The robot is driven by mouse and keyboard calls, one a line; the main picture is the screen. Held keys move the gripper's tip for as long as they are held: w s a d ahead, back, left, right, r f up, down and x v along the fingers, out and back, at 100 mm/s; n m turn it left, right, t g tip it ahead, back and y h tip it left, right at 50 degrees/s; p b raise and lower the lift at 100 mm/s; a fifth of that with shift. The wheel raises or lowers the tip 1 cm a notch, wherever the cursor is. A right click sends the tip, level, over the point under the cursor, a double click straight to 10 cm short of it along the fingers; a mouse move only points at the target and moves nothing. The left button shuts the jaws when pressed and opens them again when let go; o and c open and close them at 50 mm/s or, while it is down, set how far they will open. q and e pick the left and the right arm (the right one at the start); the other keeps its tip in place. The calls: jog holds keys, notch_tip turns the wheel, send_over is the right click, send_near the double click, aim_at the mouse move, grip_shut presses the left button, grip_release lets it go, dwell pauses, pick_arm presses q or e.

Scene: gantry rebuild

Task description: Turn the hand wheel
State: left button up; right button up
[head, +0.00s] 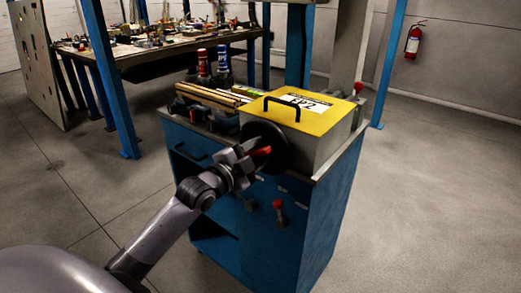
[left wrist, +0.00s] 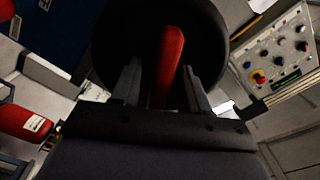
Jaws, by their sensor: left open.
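The hand wheel (head: 266,136) is a dark round disc on the near side of a grey box with a yellow top. It has a red handle (head: 262,152) that sticks out toward me. My left gripper (head: 250,158) is at the wheel's front, at the red handle. In the left wrist view the dark wheel (left wrist: 212,28) fills the upper middle. The red handle (left wrist: 171,62) stands between the two fingers of my left gripper (left wrist: 163,85), with gaps visible on both sides. The fingers are open. My right gripper is in neither view.
The yellow-topped box (head: 330,118) stands on a blue cabinet (head: 330,210) with red-topped knobs (head: 278,206) on its front. Red and blue cylinders stand behind. A cluttered workbench (head: 150,52) is at the back left. A control panel (left wrist: 275,55) shows in the left wrist view. Floor at right is clear.

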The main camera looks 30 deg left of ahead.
pick_arm(q)
jog(key=shift+w, duration=0.7)
jog(key=shift+c, duration=0.3)
grip_shut()
